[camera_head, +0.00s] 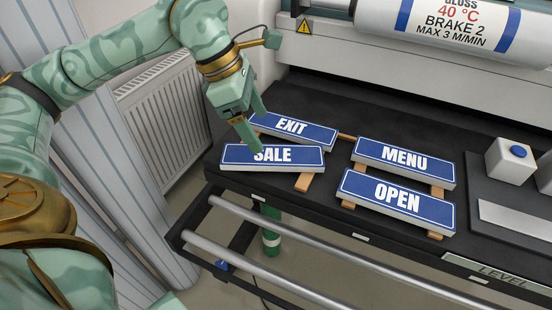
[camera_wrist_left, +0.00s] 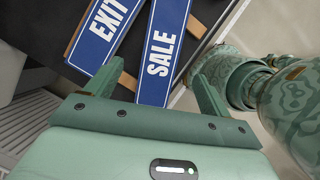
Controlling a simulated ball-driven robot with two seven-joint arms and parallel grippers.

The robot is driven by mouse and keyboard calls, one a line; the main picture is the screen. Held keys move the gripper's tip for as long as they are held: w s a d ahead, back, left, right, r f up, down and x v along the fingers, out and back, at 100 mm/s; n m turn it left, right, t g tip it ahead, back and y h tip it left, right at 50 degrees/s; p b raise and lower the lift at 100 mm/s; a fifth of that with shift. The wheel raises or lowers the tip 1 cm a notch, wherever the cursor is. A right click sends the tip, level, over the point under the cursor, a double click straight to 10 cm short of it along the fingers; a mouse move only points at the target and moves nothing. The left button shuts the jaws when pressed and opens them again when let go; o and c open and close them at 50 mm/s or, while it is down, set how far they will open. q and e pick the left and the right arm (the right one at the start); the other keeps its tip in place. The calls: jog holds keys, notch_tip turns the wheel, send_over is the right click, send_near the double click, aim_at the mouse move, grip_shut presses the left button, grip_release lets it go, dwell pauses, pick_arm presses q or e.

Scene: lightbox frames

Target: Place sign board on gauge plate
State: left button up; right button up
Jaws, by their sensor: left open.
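Several blue sign boards with white borders lie on the dark table. The SALE board (camera_head: 240,158) is at the front left and also shows in the left wrist view (camera_wrist_left: 165,45). The EXIT board (camera_head: 315,133) is behind it, the MENU board (camera_head: 390,163) right, and the OPEN board (camera_head: 380,205) front right. My left gripper (camera_head: 259,132) is open and empty, its fingers at the SALE board. In the wrist view the SALE board's end runs between the fingers; contact cannot be told. A dark plate (camera_head: 478,178) at the right may be the gauge plate. My right gripper is out of view.
Wooden strips (camera_head: 304,182) lie under the boards. A white block with a blue button (camera_head: 510,158) and a pale metal strip (camera_head: 515,218) are at the right. Metal rails (camera_head: 300,247) run along the front. A large roller (camera_head: 450,25) is above the back. A radiator (camera_head: 165,110) stands left.

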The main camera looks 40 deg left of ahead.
aim_at(275, 155)
pick_arm(q)
jog(key=shift+x, duration=0.9)
jog(key=b+x, duration=0.3)
jog(key=x, duration=0.2)
jog(key=shift+d+f, duration=0.1)
jog(key=shift+f, duration=0.15)
jog(key=shift+s+r, duration=0.15)
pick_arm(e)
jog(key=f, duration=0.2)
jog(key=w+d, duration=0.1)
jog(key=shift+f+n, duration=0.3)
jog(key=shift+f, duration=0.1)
pick_arm(q)
jog(key=c, duration=1.2)
